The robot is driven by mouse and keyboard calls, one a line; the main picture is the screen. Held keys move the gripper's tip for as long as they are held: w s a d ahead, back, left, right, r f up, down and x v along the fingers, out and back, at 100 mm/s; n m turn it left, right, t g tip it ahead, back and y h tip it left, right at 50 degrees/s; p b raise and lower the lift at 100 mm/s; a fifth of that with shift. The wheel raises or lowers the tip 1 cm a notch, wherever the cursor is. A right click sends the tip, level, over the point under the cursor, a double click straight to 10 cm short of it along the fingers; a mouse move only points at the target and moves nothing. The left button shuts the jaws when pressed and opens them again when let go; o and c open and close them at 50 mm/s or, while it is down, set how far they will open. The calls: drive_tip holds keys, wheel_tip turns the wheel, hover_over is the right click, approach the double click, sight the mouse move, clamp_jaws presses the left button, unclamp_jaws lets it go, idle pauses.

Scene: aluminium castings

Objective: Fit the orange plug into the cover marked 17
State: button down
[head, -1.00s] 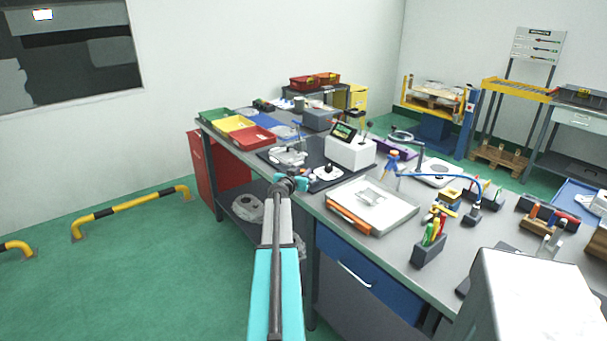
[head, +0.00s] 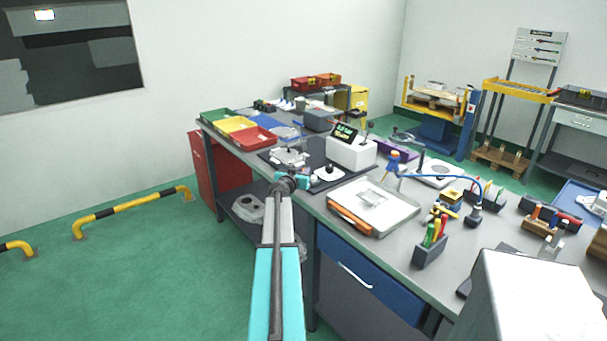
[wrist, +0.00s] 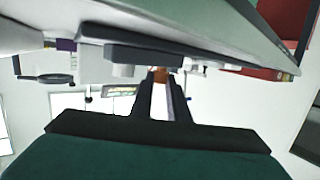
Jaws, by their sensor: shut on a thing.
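My gripper (wrist: 160,88) shows in the wrist view with its two dark fingers close together. A small orange-brown piece (wrist: 160,75) shows between the fingertips, which are shut on it; it looks like the orange plug, mostly hidden. In the head view my gripper (head: 309,180) is small, at the near edge of the black mat. A grey casting (head: 289,157) lies on the mat beyond it. A white piece with a dark knob (head: 328,174) lies just to its right. I cannot read a 17 on any part, so I cannot tell which is the cover.
A white device with a display (head: 350,152) stands behind the mat (head: 358,174). Red (head: 253,138), yellow (head: 234,124) and green (head: 215,115) bins line the far left of the bench.

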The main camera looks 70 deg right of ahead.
wheel_tip(320, 180, up, 9)
drive_tip(key=shift+b, duration=0.35)
drive_tip(key=shift+r, duration=0.1)
idle(0.6)
drive_tip(key=w+a+r+n+t+y, duration=0.1)
drive_tip(key=w+a+n+t+y, duration=0.6)
drive_tip(key=w+a, duration=3.05)
drive_tip(key=w+a+r+n+t+y, duration=0.1)
drive_tip(key=w+a+n+t+y, duration=0.2)
drive_tip(key=a, duration=1.4)
drive_tip(key=w+a+r+n+t+y, duration=0.1)
drive_tip(key=w+a+n+t+y, duration=0.1)
drive_tip(key=a, duration=1.6)
drive_tip(key=w+a+r+n+t+y, duration=0.1)
drive_tip(key=w+a+n+t+y, duration=0.2)
drive_tip(key=a, duration=1.5)
drive_tip(key=w+n, duration=0.1)
drive_tip(key=n, duration=0.1)
drive_tip(key=shift+a+r+n+t+y, duration=0.2)
drive_tip(key=shift+r+n+t+y, duration=0.1)
drive_tip(key=shift+n+y, duration=0.1)
